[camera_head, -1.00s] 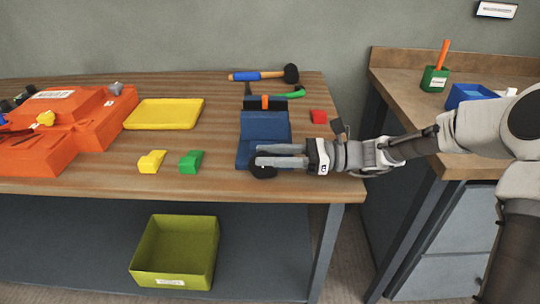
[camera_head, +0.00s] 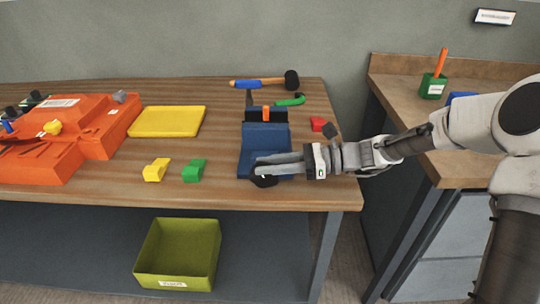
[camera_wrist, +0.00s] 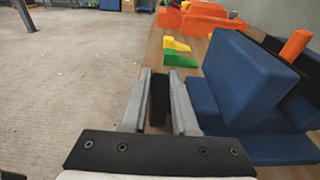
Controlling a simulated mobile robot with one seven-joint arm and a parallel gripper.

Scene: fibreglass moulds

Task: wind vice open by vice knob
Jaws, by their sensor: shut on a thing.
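The blue vice (camera_head: 262,140) stands near the front right of the wooden table, with an orange piece (camera_head: 266,114) at its back. In the wrist view the vice (camera_wrist: 245,85) fills the right side. The dark vice knob (camera_head: 264,182) sticks out at the front of the vice. My gripper (camera_head: 262,170) comes in from the right and is shut on the knob. In the wrist view the knob (camera_wrist: 159,98) shows as a dark piece between both fingers. The fingers hide part of it, and the gap between the vice jaws is hard to tell.
A green block (camera_head: 194,170) and a yellow block (camera_head: 156,170) lie left of the vice. Orange moulds (camera_head: 75,140) and a yellow tray (camera_head: 167,121) are further left.

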